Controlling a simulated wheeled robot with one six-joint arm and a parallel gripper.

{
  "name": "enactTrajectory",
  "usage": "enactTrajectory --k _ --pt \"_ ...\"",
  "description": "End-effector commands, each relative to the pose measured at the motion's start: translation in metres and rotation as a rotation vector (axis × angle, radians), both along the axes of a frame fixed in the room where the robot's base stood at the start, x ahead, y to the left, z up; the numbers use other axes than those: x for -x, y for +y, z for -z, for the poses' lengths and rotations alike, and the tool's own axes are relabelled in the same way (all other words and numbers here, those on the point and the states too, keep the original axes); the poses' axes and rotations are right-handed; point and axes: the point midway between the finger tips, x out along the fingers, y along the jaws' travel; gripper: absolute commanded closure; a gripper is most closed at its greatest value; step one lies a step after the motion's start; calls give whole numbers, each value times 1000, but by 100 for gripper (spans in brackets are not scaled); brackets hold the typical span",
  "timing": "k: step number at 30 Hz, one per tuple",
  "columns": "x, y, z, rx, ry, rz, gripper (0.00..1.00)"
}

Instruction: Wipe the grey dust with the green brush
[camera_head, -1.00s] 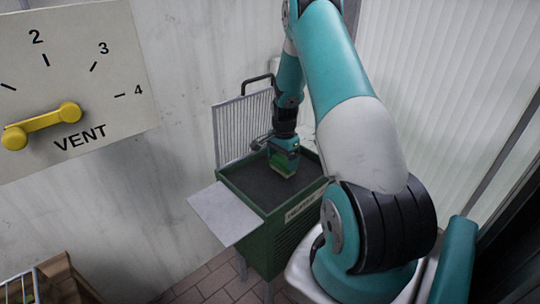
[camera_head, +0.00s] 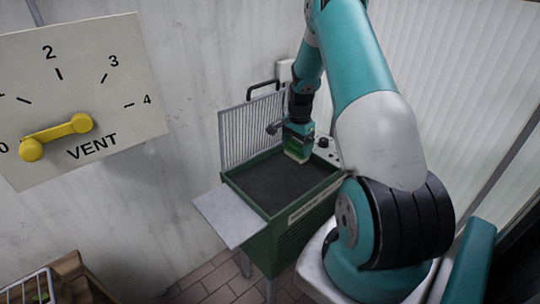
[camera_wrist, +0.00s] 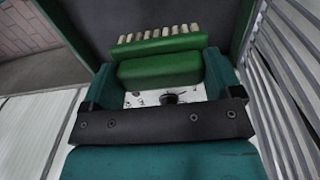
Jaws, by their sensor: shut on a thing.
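My gripper (camera_head: 298,139) is shut on the green brush (camera_head: 297,156). In the wrist view the brush (camera_wrist: 160,60) shows as a green block between the two fingers, with a row of pale bristles at its far edge. In the head view the brush hangs, bristles down, at the back edge of a green box's dark bed (camera_head: 270,186). I cannot tell whether the bristles touch it. The bed looks an even dark grey, and I cannot tell any separate grey dust from it.
The green box (camera_head: 292,240) has a pale side shelf (camera_head: 229,216) at left and a ribbed upright panel (camera_head: 250,128) behind. A VENT dial board (camera_head: 80,90) with a yellow handle hangs on the left wall. A wooden crate (camera_head: 72,272) stands at lower left.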

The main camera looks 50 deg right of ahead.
Motion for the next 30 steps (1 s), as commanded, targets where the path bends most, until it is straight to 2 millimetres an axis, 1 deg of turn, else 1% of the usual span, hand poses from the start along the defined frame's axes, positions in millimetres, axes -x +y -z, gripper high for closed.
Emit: enactTrajectory --k 1,3,9,30 --pt "-1 1 -9 0 -1 -1 37" --pt "-1 1 -15 0 -1 -2 37" --pt "-2 2 -27 0 0 -4 37" --pt "-3 5 -30 0 0 -13 37"
